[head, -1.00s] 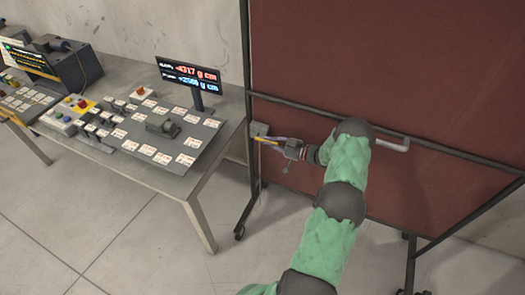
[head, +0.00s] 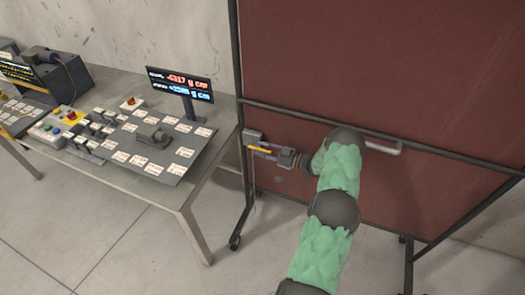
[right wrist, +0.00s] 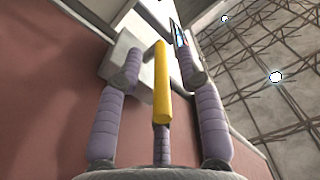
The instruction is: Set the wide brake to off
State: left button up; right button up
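A grey box (head: 253,136) is fixed at the left post of the red board. A yellow bar-shaped handle (right wrist: 161,85) extends from this box (right wrist: 126,54) in the right wrist view; no label on it can be read. My right gripper (head: 263,151) is at the handle, its purple fingers open on either side of it, with gaps showing. A third purple finger is partly hidden behind the yellow bar. Whether any finger touches the handle cannot be told. My left gripper is not in view.
A red board (head: 320,60) on a dark wheeled frame (head: 236,165) stands close to my right arm. To the left, a metal table (head: 190,200) carries a control panel (head: 150,150), switch boxes and a display (head: 180,84). The floor in front is clear.

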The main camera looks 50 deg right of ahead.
jog(key=v, duration=1.2)
jog(key=shift+f, duration=0.1)
dwell(0.4)
